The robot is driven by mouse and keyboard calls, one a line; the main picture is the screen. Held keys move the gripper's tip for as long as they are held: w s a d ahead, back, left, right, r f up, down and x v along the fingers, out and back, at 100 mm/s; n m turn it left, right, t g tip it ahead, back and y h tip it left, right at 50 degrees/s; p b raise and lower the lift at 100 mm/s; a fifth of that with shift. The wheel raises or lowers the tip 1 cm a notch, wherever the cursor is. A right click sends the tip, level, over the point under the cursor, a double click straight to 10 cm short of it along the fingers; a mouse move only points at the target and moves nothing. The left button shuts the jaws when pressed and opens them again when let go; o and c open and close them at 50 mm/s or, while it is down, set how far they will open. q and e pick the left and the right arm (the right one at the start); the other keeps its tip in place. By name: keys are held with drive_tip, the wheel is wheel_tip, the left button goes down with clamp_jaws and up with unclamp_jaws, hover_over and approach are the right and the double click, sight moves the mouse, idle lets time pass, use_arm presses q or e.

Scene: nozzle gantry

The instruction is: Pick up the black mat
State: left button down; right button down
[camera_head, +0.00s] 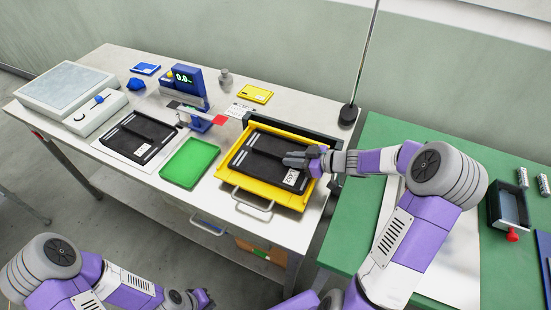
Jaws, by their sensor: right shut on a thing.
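A black mat (259,158) with pale stripes and a white label lies in the yellow tray (227,172) at the middle right of the white table. My right gripper (292,161) reaches in from the right and is shut on the black mat near its right side. The mat appears to lie flat in the tray; the grasped part is partly hidden by the fingers. A second black mat (128,142) with pale stripes lies on a white sheet at the left.
A green tray (190,163) stands left of the yellow tray. Behind are a blue device with a display (184,78) and a yellow card (255,93). A thin dark pole (361,60) rises at the back right. A green table (345,222) adjoins on the right.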

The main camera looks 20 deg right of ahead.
drive_tip(key=shift+r, duration=0.1)
wheel_tip(320, 180, up, 10)
drive_tip(key=p, duration=0.4)
